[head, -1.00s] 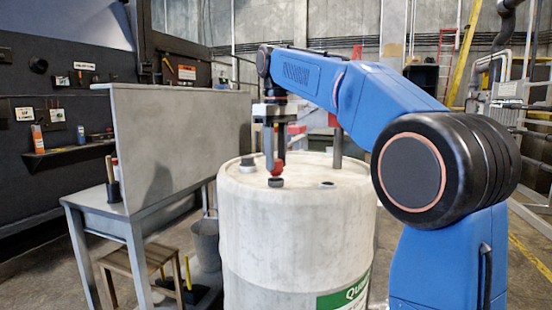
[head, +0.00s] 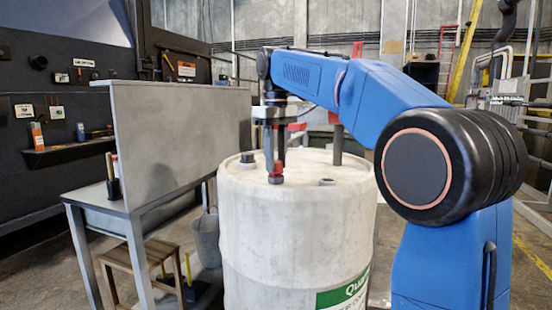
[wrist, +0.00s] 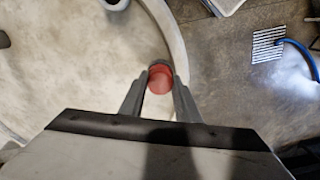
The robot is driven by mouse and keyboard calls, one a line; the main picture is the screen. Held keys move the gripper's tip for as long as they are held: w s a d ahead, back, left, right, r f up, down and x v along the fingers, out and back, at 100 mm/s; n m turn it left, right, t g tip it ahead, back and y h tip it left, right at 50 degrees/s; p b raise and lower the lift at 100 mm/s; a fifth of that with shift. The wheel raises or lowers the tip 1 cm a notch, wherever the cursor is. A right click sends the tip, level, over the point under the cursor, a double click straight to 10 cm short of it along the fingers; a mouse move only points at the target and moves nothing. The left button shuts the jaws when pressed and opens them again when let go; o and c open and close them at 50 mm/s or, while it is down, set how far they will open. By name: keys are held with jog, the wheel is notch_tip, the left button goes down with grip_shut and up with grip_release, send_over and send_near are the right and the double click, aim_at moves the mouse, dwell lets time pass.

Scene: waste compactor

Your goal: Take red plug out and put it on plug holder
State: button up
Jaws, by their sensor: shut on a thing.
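A red plug (head: 278,169) is at the left front of the pale drum's top (head: 300,172). Directly below it shows a small dark grey round piece (head: 276,179), apparently the fitting it is seated in; I cannot tell whether the plug has come out at all. My gripper (head: 275,166) points down from above and is shut on the red plug. In the wrist view the round red plug (wrist: 161,79) sits between both fingertips (wrist: 160,92), near the drum's rim. Which fitting is the plug holder is unclear.
Another dark fitting (head: 247,157) stands at the back left of the drum top, and a low one (head: 327,182) lies to the right. A grey post (head: 338,147) rises behind it. A metal bench with an upright panel (head: 185,145) stands left of the drum.

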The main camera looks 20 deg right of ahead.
jog(key=shift+f, duration=0.5)
dwell(0.3)
jog(key=o, duration=1.2)
jog(key=shift+c, duration=0.2)
jog(key=shift+r, duration=3.5)
